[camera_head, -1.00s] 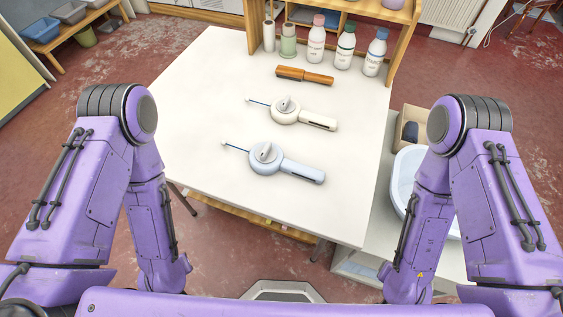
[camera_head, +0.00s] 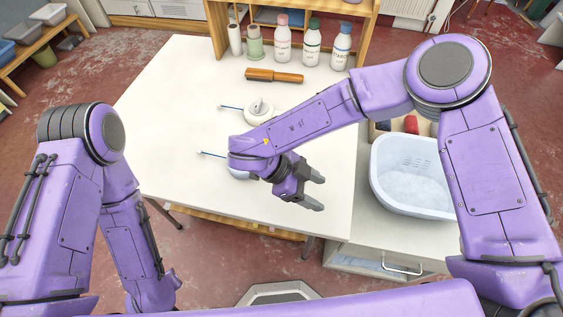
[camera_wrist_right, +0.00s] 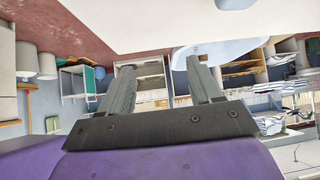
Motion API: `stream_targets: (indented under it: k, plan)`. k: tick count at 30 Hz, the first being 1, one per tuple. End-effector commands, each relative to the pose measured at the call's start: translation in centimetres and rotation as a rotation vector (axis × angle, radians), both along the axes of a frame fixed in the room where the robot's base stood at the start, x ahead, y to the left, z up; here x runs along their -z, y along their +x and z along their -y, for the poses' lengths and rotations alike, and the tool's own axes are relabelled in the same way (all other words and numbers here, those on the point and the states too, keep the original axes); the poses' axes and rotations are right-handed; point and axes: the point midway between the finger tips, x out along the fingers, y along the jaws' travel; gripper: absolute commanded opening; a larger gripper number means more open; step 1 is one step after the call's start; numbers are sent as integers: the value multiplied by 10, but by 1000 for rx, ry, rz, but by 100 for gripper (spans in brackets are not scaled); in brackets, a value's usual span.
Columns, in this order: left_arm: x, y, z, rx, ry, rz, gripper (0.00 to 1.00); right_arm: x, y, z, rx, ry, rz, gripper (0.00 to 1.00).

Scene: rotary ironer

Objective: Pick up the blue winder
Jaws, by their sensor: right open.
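The blue winder lies on the white table (camera_head: 165,110), mostly hidden behind my right forearm and wrist in the head view. Its thin blue-tipped rod (camera_head: 212,154) shows left of my wrist, and a small pale blue piece of its body (camera_head: 238,174) shows below it. My right gripper (camera_head: 317,192) is open and empty above the table's right part, its fingers pointing right. Its two spread fingers also show in the right wrist view (camera_wrist_right: 158,66). I cannot make out the winder for certain there. My left gripper is not in view.
A cream winder (camera_head: 260,108) lies behind my right forearm, partly covered. A brown wooden-handled tool (camera_head: 274,76) lies further back. Several bottles stand along the back edge, such as the green-capped one (camera_head: 312,45). A pale blue basin (camera_head: 410,170) stands right. The table's left part is clear.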

Motion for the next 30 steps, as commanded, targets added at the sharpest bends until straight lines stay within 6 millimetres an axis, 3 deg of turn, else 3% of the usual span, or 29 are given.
stream_targets:
  k: [3, 6, 9, 12, 15, 21, 30]
  plan:
    - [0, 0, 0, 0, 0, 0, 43, -18, 48, -50, 63, 129, 48, 64]
    - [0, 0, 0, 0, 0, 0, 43, -37, 80, -87, 98, 245, 81, 64]
    - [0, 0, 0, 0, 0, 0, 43, -54, 102, -115, 116, 339, 107, 64]
    - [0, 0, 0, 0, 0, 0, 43, -65, 114, -130, 124, 395, 122, 64]
    - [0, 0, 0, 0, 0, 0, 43, -62, 117, -132, 125, 415, 125, 64]
    - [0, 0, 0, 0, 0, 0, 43, -24, 112, -117, 127, 416, 123, 64]
    - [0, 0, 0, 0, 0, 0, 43, 13, 104, -96, 128, 414, 125, 64]
